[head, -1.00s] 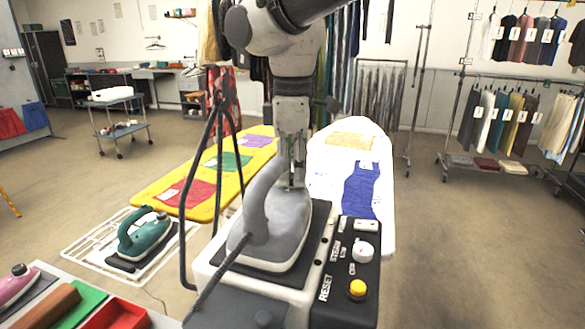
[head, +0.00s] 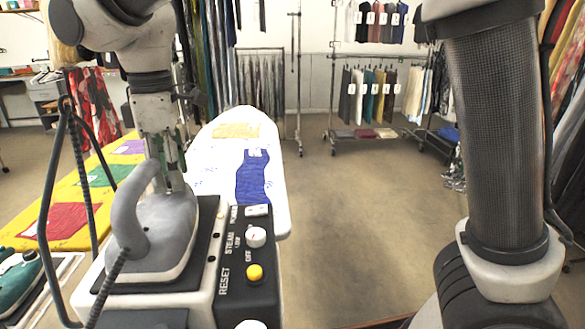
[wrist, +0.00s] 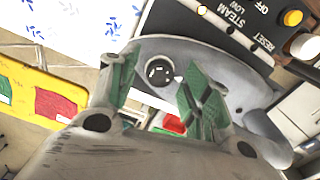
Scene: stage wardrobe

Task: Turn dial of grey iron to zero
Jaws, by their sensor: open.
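The grey iron (head: 165,240) rests on a steam station (head: 240,290) at the lower left of the head view, its thick grey handle (head: 128,215) rising on the near side. Its dark round dial (wrist: 160,71) with white marks faces the wrist camera; a small white pointer sits beside it. The dial's setting is too small to read. My gripper (head: 172,170) points down at the iron from behind the handle. In the wrist view my gripper (wrist: 158,82) is open, its green-padded fingers on either side of the dial, with nothing held. I cannot tell whether they touch the iron.
The station's panel has a white steam knob (head: 256,237) and a yellow reset button (head: 254,273). A white ironing board (head: 215,165) stands behind and a yellow one (head: 75,195) at left. A teal iron (head: 18,290) is at the left edge. Floor right of the white board is clear.

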